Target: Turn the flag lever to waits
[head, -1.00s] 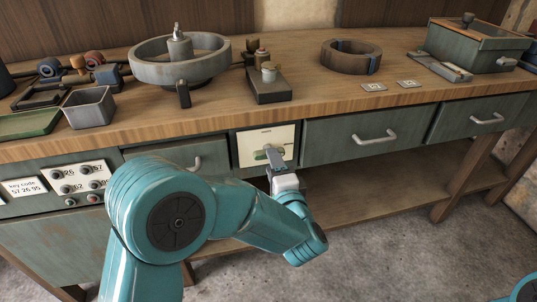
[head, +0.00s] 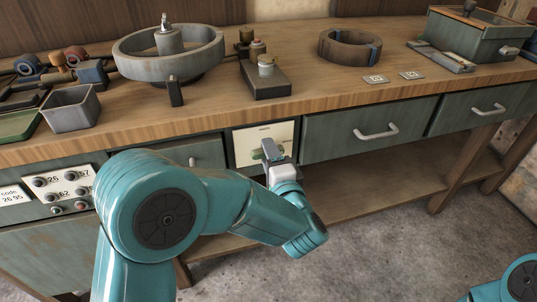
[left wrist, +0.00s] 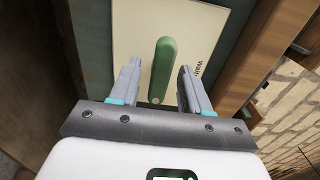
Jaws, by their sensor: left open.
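The flag lever is a green rounded handle on a cream panel (head: 281,132) in the bench front. In the left wrist view the lever (left wrist: 163,68) lies along the cream panel (left wrist: 205,28), with its lower end at a small pale pivot. Printed lettering, partly hidden, reads like "waits" to its right. My left gripper (head: 271,150) is open in front of the panel and hides much of the lever in the head view. In the left wrist view its fingers (left wrist: 159,72) stand on either side of the lever, with gaps visible. My right gripper is out of view.
A handled drawer (head: 375,131) sits right of the panel, another drawer (head: 190,158) left. A knob panel (head: 63,189) is further left. A grey flywheel (head: 170,60), dark block (head: 265,82), ring (head: 349,47) and green box (head: 478,35) stand on the bench top.

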